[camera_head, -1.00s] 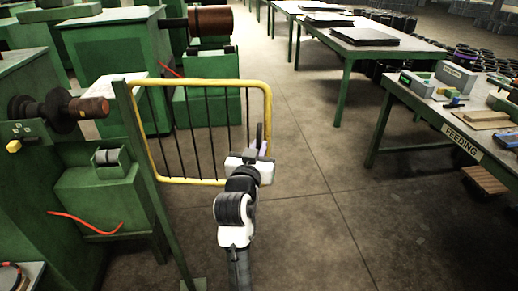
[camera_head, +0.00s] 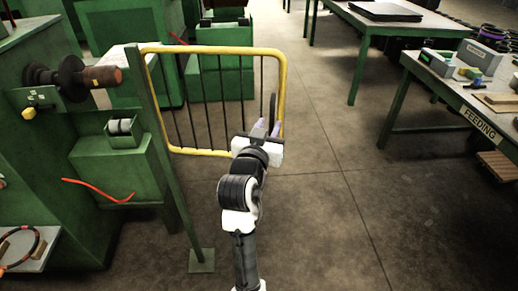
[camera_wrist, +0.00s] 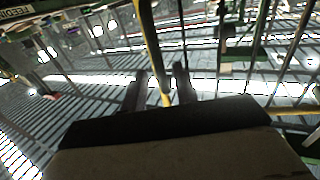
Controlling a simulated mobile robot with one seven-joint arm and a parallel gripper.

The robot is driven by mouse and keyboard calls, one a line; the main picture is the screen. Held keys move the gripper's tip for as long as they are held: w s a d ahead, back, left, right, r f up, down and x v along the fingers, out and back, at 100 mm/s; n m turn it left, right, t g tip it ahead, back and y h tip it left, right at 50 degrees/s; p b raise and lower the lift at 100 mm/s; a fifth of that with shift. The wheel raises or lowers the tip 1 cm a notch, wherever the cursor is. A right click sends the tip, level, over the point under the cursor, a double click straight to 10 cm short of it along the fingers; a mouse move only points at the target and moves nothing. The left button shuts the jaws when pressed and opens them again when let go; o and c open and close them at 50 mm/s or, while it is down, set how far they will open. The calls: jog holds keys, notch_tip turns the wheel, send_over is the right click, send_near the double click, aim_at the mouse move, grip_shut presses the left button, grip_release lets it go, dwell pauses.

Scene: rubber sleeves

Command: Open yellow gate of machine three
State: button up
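The yellow gate (camera_head: 215,50) has a tubular frame with dark upright bars and is joined at its left to a green post (camera_head: 160,130). It stands across the gap beside the green machine (camera_head: 115,170). My gripper (camera_head: 268,128) is at the gate's right end, by its lower right corner. In the wrist view, the yellow bar (camera_wrist: 153,50) runs between the two dark fingers of my gripper (camera_wrist: 160,92). The fingers look apart, with small gaps beside the bar. Whether either finger touches it is unclear.
A table marked FEEDING (camera_head: 480,122) with boxes stands at the right. Another green table (camera_head: 400,22) is further back. The floor (camera_head: 325,195) between the gate and the tables is clear. The post's foot plate (camera_head: 202,261) is on the floor at left.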

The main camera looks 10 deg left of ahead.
jog(key=s+a+p, duration=0.1)
jog(key=s+p, duration=0.7)
jog(key=s, duration=0.2)
jog(key=shift+a+p, duration=0.2)
jog(key=shift+p, duration=0.2)
